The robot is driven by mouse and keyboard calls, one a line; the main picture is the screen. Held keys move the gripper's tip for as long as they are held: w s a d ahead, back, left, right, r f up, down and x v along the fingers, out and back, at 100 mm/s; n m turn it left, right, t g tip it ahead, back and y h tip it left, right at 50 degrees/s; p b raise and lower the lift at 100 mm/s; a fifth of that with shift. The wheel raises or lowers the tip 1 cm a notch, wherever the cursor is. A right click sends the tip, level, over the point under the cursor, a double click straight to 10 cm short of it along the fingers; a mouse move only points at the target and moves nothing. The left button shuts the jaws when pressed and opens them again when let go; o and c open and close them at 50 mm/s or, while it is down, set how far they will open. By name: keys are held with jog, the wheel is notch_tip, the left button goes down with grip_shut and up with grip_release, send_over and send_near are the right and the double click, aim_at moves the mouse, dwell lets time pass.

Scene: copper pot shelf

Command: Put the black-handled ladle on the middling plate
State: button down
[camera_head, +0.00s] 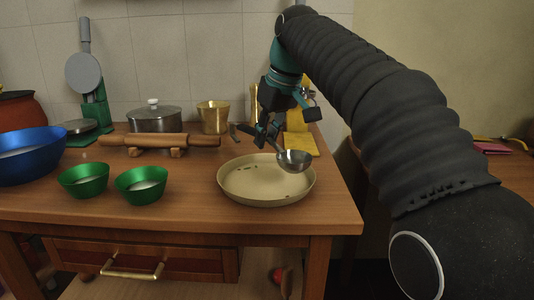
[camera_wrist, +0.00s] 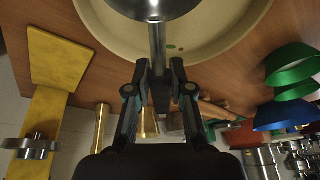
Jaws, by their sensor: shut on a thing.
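The ladle has a steel bowl (camera_head: 293,161) and a dark handle end (camera_head: 245,129) that sticks out to the left of my gripper. My gripper (camera_head: 267,137) is shut on the ladle's handle, behind the plate's far edge. The bowl hangs over the far right part of a cream plate (camera_head: 240,187) with small green marks. I cannot tell whether the bowl touches the plate. In the wrist view, the steel shaft (camera_wrist: 157,45) runs up from between my gripper's fingertips (camera_wrist: 160,76) to the bowl over the plate (camera_wrist: 222,48).
Two green bowls (camera_head: 140,190) stand left of the plate, with a blue bowl (camera_head: 28,160) farther left. A rolling pin (camera_head: 158,140), lidded pot (camera_head: 154,121) and brass pot (camera_head: 213,118) stand behind. A yellow board (camera_head: 299,143) lies behind the plate. The counter's front strip is clear.

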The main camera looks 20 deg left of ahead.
aim_at(271, 142)
jog(key=shift+f+b, duration=0.75)
jog(key=shift+f, duration=1.25)
jog(key=shift+f, duration=0.2)
jog(key=c, duration=1)
grip_release()
jog(key=shift+c, duration=0.2)
jog(key=shift+r, duration=0.1)
jog(key=p+v, duration=0.3)
jog(key=v, duration=0.9)
jog(key=shift+p, duration=0.4)
